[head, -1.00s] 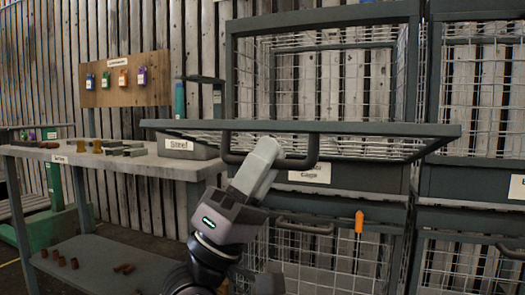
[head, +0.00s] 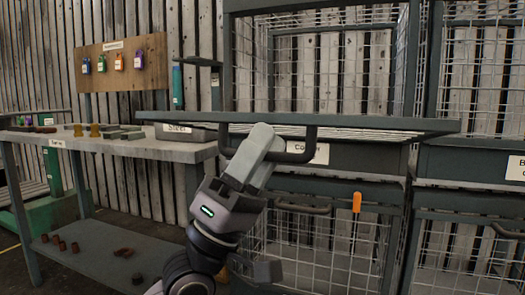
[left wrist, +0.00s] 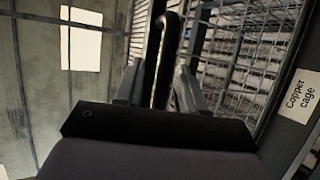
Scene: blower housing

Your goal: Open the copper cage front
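The copper cage front (head: 380,125) is swung down on its bottom edge and stands out toward me, nearly level. The cage's upper opening (head: 335,70) is uncovered behind it. Its dark handle (head: 312,140) hangs at the front's near edge. My left gripper (head: 262,140) is at this handle. In the left wrist view, the dark handle bar (left wrist: 160,65) runs between the two fingers, which look closed on it. The "Copper cage" label (left wrist: 299,96) shows at the right there. It is partly covered in the head view (head: 308,153). My right gripper is not in view.
A workbench (head: 130,148) with small parts and a labelled bin stands at the left. A tag board (head: 123,62) is behind it. A lower cage with an orange tag (head: 357,202) sits below, and other cages (head: 475,140) stand at the right.

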